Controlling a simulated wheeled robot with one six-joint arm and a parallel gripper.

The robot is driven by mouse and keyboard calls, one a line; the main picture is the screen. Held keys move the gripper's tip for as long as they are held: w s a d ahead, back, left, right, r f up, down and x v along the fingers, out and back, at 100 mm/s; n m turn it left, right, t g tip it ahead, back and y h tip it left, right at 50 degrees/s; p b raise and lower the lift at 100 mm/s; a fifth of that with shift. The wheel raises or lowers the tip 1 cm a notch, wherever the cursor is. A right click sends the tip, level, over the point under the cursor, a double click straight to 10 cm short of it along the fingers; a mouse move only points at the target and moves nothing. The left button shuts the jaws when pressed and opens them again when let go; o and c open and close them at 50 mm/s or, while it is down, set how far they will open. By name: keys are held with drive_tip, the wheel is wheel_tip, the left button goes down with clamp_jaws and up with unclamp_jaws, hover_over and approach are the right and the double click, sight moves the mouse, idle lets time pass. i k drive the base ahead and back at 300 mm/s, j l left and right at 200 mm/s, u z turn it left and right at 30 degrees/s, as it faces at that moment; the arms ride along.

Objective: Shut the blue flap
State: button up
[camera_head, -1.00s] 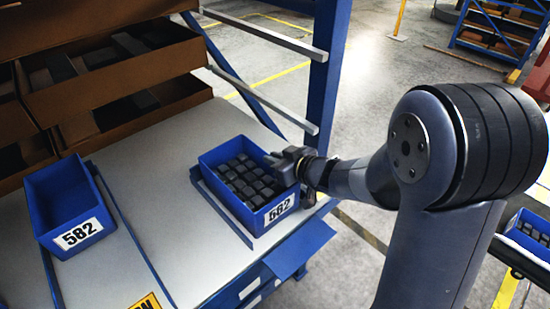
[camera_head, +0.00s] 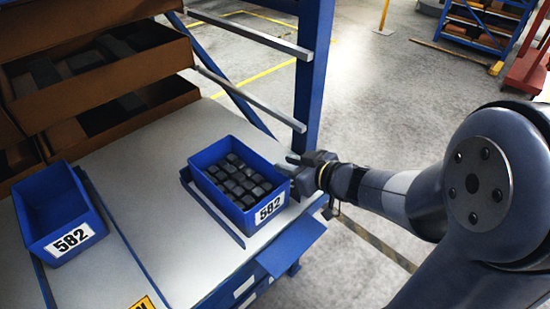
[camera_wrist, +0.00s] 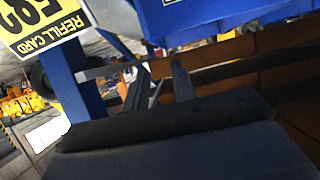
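The blue flap (camera_head: 291,247) is a flat blue panel at the bench's front edge, below the numbered bin. It stands out from the edge, sloping. My gripper (camera_head: 287,165) is beside the right end of the filled blue bin (camera_head: 207,190), above and behind the flap and apart from it. In the wrist view its two fingers (camera_wrist: 160,85) stand apart with nothing seen between them. I cannot tell whether the gripper touches the bin. In the wrist view a blue surface (camera_wrist: 215,20) fills the top right; I cannot tell which part it is.
An empty blue bin (camera_head: 32,220) labelled 582 stands at the left on the pale bench top (camera_head: 120,165). A blue upright post (camera_head: 313,80) and grey rails (camera_head: 250,95) stand behind my gripper. Brown trays (camera_head: 100,80) sit at the back left. The floor right of the bench is open.

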sight(284, 251)
drive_tip(key=u, duration=2.2)
drive_tip(key=k, duration=0.5)
